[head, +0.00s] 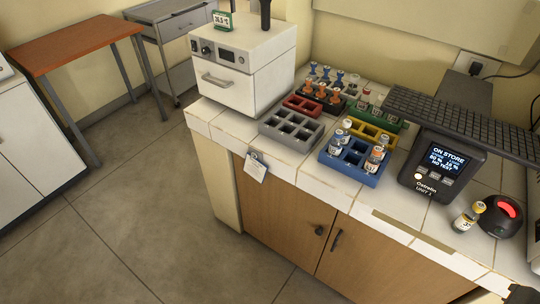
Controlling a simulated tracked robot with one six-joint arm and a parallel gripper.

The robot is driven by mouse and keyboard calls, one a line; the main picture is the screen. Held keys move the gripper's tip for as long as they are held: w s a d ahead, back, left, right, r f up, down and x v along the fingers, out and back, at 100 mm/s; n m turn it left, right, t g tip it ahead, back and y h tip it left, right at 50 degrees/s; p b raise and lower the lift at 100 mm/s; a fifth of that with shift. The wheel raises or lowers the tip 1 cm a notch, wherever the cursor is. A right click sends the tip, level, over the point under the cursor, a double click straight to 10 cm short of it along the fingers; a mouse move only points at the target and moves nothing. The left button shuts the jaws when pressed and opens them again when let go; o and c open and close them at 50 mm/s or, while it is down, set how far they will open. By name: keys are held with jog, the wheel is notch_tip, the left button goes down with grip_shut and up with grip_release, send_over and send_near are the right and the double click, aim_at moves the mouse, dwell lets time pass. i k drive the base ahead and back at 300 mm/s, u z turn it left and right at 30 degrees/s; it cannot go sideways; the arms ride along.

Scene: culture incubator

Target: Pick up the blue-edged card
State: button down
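No other loose card stands out. My gripper cannot be made out; only a dark shape at the bottom right corner shows, and I cannot tell what it is.
The tiled counter (203,112) holds a white incubator (240,75), a grey rack (291,132), a blue rack (350,173) with vials, and a dark display unit (437,168). A loose vial (468,217) stands near the front edge. The floor (150,210) before the card is clear.

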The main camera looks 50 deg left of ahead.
aim_at(258, 170)
jog(key=u, duration=3.3)
jog(key=i, duration=0.5)
jog(key=z, duration=0.1)
